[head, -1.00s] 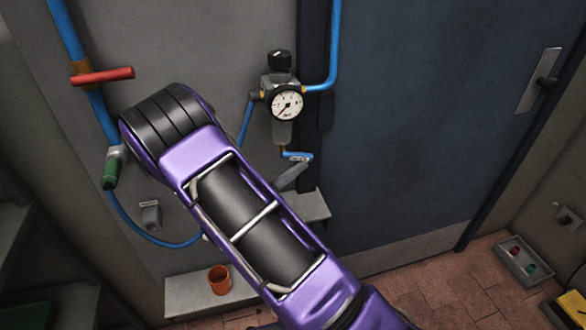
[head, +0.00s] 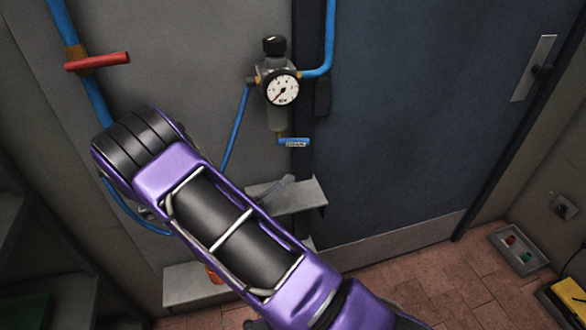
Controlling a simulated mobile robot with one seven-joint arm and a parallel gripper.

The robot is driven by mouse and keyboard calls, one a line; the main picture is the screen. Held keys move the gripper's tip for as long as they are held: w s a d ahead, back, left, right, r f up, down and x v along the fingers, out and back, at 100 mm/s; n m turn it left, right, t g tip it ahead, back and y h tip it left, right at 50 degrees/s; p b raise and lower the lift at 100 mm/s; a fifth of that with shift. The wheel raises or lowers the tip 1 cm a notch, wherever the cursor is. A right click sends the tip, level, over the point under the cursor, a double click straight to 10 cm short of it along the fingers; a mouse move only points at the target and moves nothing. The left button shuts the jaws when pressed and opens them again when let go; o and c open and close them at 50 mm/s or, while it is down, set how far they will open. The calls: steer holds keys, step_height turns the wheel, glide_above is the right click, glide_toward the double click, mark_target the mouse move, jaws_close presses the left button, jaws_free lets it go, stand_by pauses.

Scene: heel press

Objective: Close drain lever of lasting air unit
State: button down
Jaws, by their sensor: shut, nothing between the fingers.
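The lasting air unit (head: 275,112) hangs on the grey wall beside the dark door, with a black knob, a round white gauge and a grey bowl below. Its blue drain lever (head: 293,142), bearing a small pale label, sticks out to the right under the bowl and lies about level, crosswise to the upright bowl. My purple arm crosses the lower left of the view. The grey end of my gripper (head: 277,187) shows past the arm, shut and empty, below and left of the lever and apart from it. The rest of my gripper is hidden behind my arm.
A red lever (head: 98,61) sits on the blue pipe at upper left. A grey ledge (head: 305,196) juts out below the unit, near my gripper. An orange cup (head: 213,275) is mostly hidden by my arm. A grey tray (head: 520,250) lies at right.

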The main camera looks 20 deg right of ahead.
steer(key=f+v, duration=0.1)
steer(key=v, duration=0.5)
steer(key=shift+f, duration=0.2)
steer(key=shift+s+d, duration=0.1)
steer(key=shift+d, duration=0.05)
